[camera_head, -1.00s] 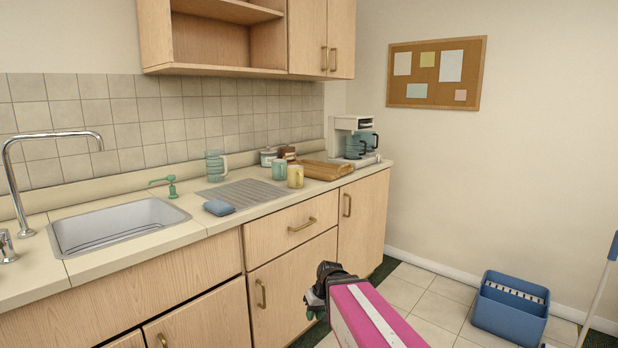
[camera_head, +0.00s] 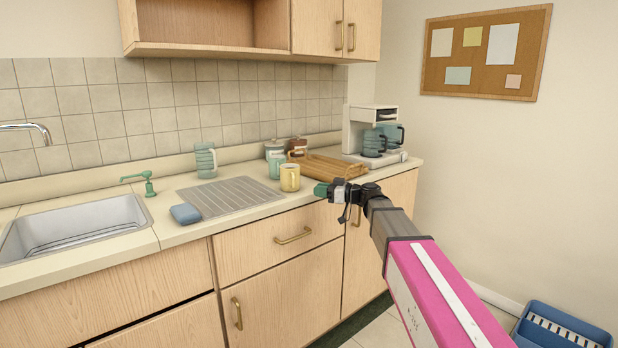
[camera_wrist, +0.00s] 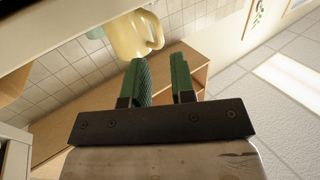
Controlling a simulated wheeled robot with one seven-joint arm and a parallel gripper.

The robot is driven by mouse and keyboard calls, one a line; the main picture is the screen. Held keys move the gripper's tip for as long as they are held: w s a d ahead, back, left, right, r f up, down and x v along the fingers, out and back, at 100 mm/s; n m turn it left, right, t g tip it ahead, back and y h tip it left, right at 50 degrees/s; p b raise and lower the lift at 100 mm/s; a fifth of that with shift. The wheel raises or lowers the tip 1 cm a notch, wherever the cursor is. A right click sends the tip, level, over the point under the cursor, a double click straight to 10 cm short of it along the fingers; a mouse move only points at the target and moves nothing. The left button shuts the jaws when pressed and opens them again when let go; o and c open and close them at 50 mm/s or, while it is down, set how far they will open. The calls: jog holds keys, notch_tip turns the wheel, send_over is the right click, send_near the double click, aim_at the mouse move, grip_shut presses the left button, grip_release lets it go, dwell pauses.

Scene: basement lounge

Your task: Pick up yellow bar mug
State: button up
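The yellow mug (camera_head: 290,178) stands upright on the counter, at the right end of the grey drainboard, in the head view. It also shows at the top of the wrist view (camera_wrist: 128,38), with its handle on the right. My gripper (camera_head: 321,190) is just right of the mug in the head view, at about counter height and apart from it. In the wrist view its two green fingers (camera_wrist: 161,80) are parted with nothing between them. The mug lies beyond the fingertips, a little to their left.
A green mug (camera_head: 276,165) stands just behind the yellow one. A wooden tray (camera_head: 335,168) and a coffee maker (camera_head: 372,138) are to the right. A blue sponge (camera_head: 185,214) lies at the drainboard's front left. The counter's front edge (camera_head: 250,220) runs below the mug.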

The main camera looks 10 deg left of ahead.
aim_at(294, 183)
jog(key=shift+w+a+r, duration=0.15)
jog(key=shift+w+a, duration=0.25)
jog(key=shift+a, duration=1.35)
jog(key=shift+w+a+r, duration=0.2)
jog(key=shift+w+a, duration=0.15)
jog(key=shift+a, duration=1.4)
jog(key=shift+w+a+r, duration=0.15)
jog(key=shift+w+a, duration=0.25)
jog(key=shift+a, duration=1.35)
grip_shut()
